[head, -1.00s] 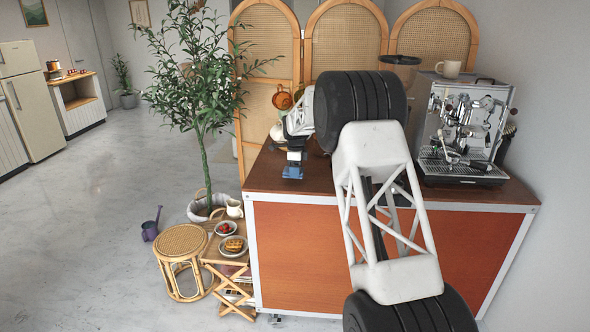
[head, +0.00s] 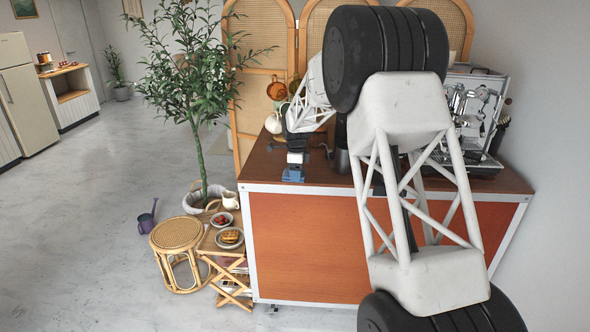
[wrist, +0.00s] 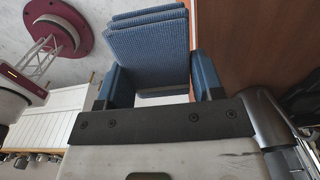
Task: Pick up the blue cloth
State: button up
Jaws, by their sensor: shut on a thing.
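The blue cloth (wrist: 150,52) is a folded, ribbed stack between the two blue fingers of my gripper (wrist: 163,85) in the wrist view. The fingers are shut on its sides, and its folded layers stick out past the fingertips. In the head view my gripper (head: 293,174) is over the left front part of the cart's brown top, near the front edge. The blue patch at its tip is too small there to tell cloth from fingers. I cannot tell the exact gap between the cloth and the top.
The cart (head: 300,245) has orange panels. An espresso machine (head: 465,120) stands at its right, partly behind my arm. A white jug (head: 274,122) stands at the back left. A potted tree (head: 200,110), a rattan stool (head: 176,235) and a small folding table with plates (head: 229,238) stand left.

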jog(key=shift+s+d, duration=0.25)
jog(key=shift+s, duration=0.6)
